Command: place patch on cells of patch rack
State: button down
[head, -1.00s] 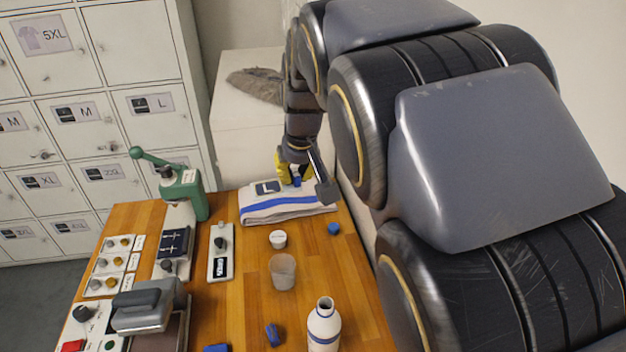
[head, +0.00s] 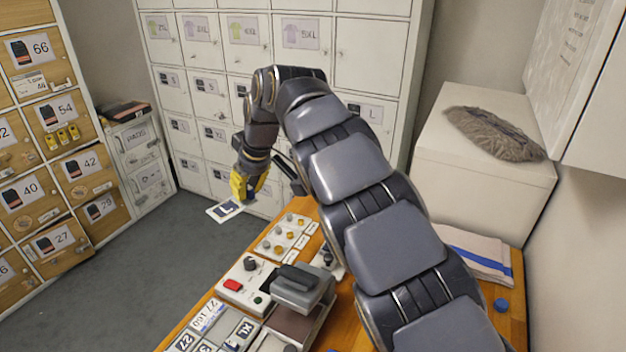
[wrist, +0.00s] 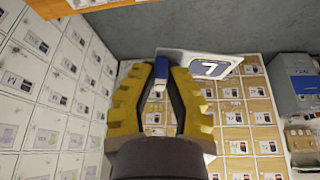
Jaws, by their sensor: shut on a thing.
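A white patch with a dark blue square and a white letter L (head: 225,210) hangs in the air left of the table; it also shows in the wrist view (wrist: 212,68). My gripper (head: 246,194) has yellow fingers and is shut on the patch. In the wrist view, a small blue piece at the patch's edge sits between the fingertips (wrist: 160,75). A grey rack with labelled cells (head: 228,334), likely the patch rack, is at the table's front left. Marks 27 and XL show in it; its lower part is cut off.
A panel with knobs (head: 285,238), a red-button control box (head: 243,284) and a grey press (head: 300,288) stand near the rack. Folded cloth (head: 478,262) lies at the right. White lockers and wooden drawers stand behind. My arm hides much of the table.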

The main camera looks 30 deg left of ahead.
jog(key=s+a+n+g, duration=0.1)
jog(key=s+a+n, duration=0.2)
jog(key=s+a, duration=0.3)
send_near(226, 318)
jog(key=x, duration=0.6)
jog(key=shift+w+a+f, duration=0.1)
jog(key=shift+a+f, duration=0.05)
jog(key=shift+a, duration=0.05)
jog(key=shift+f, duration=0.35)
dwell(0.4)
jog(key=c, duration=1.1)
grip_release()
jog(key=shift+r, duration=0.1)
jog(key=v, duration=1.1)
jog(key=shift+w+d+r, duration=0.15)
jog(key=shift+d+r, duration=0.1)
jog(key=shift+r, duration=0.1)
